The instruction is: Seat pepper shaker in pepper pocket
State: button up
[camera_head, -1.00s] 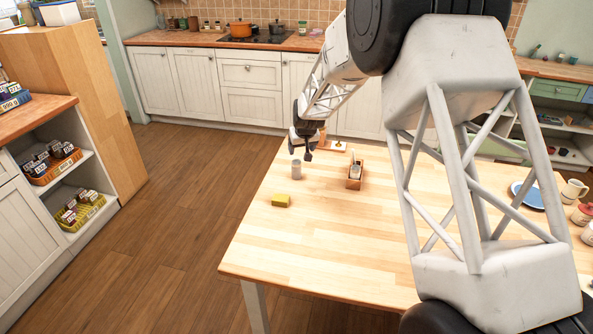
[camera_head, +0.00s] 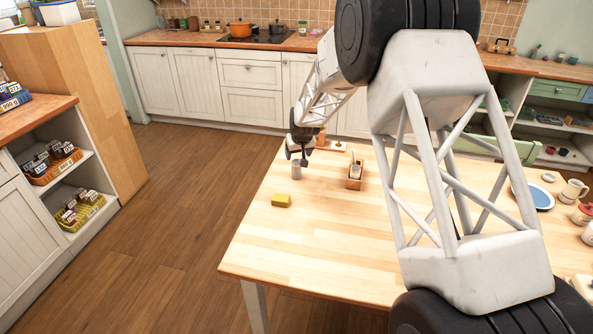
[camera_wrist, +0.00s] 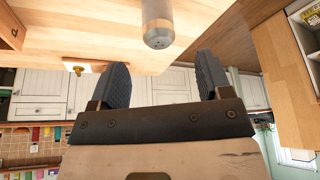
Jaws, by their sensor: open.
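A small grey shaker with a holed metal cap, which I take as the pepper shaker (camera_head: 296,172), stands upright on the wooden table. My gripper (camera_head: 302,158) is open and empty, just above and behind it in the head view. In the wrist view the shaker (camera_wrist: 157,22) shows beyond the gap between the two spread fingers (camera_wrist: 162,78), not between them. A small wooden holder (camera_head: 354,184) stands to the right of the shaker, with a pale item (camera_head: 355,171) in its rear part. Its pockets are too small to tell apart.
A yellow block (camera_head: 281,201) lies in front of the shaker. A small board with a knob (camera_head: 338,146) lies behind the holder. The front of the table (camera_head: 300,260) is clear.

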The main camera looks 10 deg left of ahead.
aim_at(297, 160)
jog(key=shift+f, duration=0.15)
jog(key=shift+x, duration=2.5)
jog(key=c, duration=1)
jog(key=shift+c, duration=0.2)
jog(key=shift+r, duration=0.75)
notch_tip(297, 160, up, 2)
jog(key=shift+r, duration=0.1)
jog(key=s+d, duration=0.3)
jog(key=s, duration=0.4)
jog(key=s+d+r, duration=0.1)
jog(key=s+d, duration=0.2)
jog(key=s, duration=0.4)
jog(key=shift+s+d+r, duration=0.2)
jog(key=shift+s+d, duration=0.05)
jog(key=shift+d, duration=0.1)
